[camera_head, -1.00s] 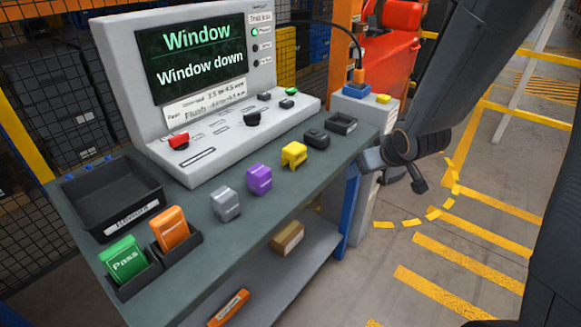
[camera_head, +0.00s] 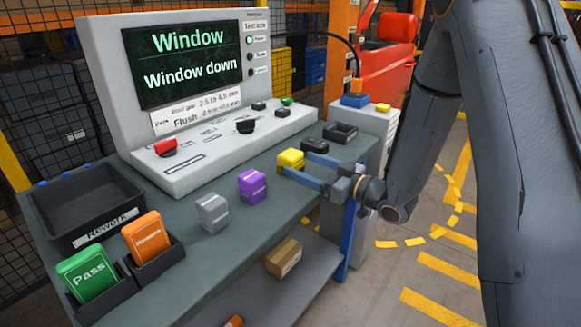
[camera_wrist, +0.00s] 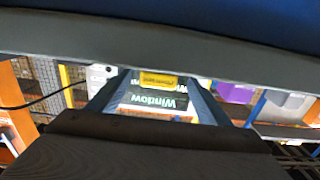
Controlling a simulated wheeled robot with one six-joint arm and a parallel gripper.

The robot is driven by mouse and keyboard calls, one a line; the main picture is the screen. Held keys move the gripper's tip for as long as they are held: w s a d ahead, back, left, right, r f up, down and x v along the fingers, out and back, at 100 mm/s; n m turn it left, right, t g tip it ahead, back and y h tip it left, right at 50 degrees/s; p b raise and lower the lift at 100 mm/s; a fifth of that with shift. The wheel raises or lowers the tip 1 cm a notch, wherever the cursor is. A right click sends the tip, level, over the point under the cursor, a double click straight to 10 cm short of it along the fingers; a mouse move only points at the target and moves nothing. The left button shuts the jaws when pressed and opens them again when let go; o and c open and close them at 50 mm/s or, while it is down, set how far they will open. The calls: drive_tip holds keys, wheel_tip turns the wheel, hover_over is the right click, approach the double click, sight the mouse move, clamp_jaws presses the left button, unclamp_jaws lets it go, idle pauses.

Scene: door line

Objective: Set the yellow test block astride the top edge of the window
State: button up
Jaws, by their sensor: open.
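The yellow test block (camera_head: 290,159) stands on the grey bench top, right of the purple block. My gripper (camera_head: 298,165) is open and reaches in from the right, low over the bench, its two blue-grey fingers pointing at the block. In the wrist view the yellow block (camera_wrist: 158,80) shows between the fingers, near their far ends. I cannot tell whether a finger touches it. No door or window edge is in view; the word "Window" shows only on the console screen (camera_head: 182,62).
A purple block (camera_head: 252,186) and a grey block (camera_head: 212,213) stand left of the yellow one. A black item (camera_head: 314,145) and small black tray (camera_head: 340,133) sit just behind my fingers. The console (camera_head: 105,70) backs the bench. A black bin (camera_head: 60,215) stands at the left.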

sight(298, 161)
drive_tip(key=p+x, duration=0.1)
drive_tip(key=x, duration=0.4)
drive_tip(key=shift+w+r, duration=0.15)
drive_tip(key=shift+r, duration=0.05)
drive_tip(key=c, duration=1.5)
drive_tip(key=shift+o, duration=0.2)
drive_tip(key=shift+r, duration=0.1)
